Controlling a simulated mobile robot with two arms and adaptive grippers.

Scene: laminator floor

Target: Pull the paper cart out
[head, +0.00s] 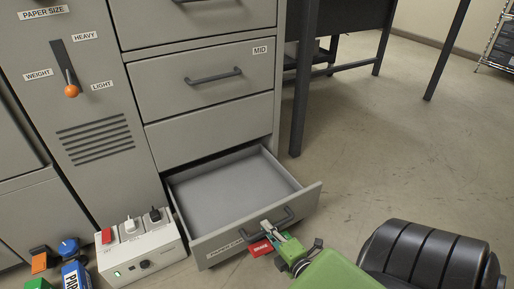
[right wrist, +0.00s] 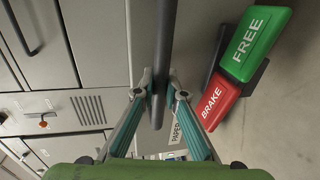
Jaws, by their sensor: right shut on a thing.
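The paper cart (head: 312,201) is the low grey drawer at the bottom of the cabinet. It stands partly pulled out and its inside looks empty. Its dark bar handle (head: 287,221) is on the front, beside a label partly reading "PAPER". My right gripper (head: 267,226) is shut on the handle; in the right wrist view the handle (right wrist: 165,50) runs between its fingertips (right wrist: 160,85). A red BRAKE pedal (right wrist: 213,102) and a green FREE pedal (right wrist: 255,43) sit beside the cart front. My left gripper is not in view.
A white control box (head: 140,250) with switches stands on the floor left of the cart. A dark-legged table (head: 305,80) stands behind right. The floor (head: 390,150) right of the cart is clear.

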